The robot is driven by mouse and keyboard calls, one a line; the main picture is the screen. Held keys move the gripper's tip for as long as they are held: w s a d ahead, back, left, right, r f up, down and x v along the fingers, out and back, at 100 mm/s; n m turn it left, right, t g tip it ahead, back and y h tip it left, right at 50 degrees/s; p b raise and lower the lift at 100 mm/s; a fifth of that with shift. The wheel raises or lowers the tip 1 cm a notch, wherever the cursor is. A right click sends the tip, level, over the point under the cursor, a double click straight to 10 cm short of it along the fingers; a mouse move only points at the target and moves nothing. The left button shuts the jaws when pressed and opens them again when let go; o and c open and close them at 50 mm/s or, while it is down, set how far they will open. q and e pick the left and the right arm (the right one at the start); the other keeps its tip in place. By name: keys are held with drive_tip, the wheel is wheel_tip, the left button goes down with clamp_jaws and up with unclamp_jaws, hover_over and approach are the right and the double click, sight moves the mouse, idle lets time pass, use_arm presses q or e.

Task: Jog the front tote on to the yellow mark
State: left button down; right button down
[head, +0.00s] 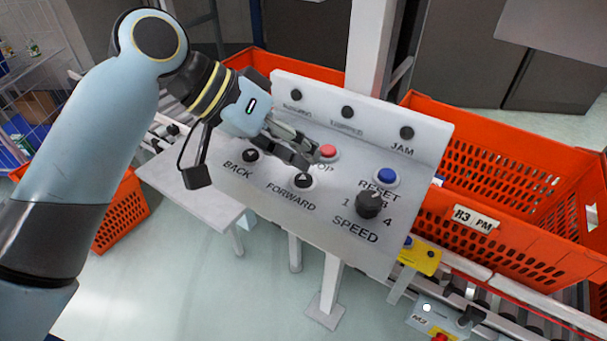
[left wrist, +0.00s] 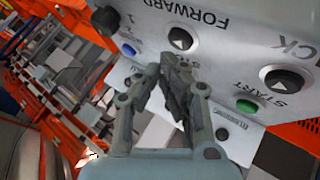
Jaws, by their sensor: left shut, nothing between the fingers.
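A pale control panel (head: 300,225) carries a black FORWARD button (head: 303,181), a black BACK button (head: 250,155), a red STOP button (head: 327,151), a blue RESET button (head: 386,177) and a SPEED knob (head: 368,204). My left gripper (head: 308,157) is shut and empty, its tips over the panel between STOP and FORWARD. In the left wrist view its fingertips (left wrist: 168,62) are just beside the FORWARD button (left wrist: 180,38); contact cannot be told.
The green START button (left wrist: 247,106) shows in the left wrist view. Three dark lamps, including JAM (head: 406,132), line the panel's top. A yellow box (head: 420,256) is by the conveyor. Another orange tote (head: 120,212) is at lower left. A wire cage (head: 35,80) stands far left.

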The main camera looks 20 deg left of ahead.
idle(0.6)
use_arm(q)
drive_tip(key=shift+f, duration=0.15)
drive_tip(key=shift+f, duration=0.25)
idle(0.4)
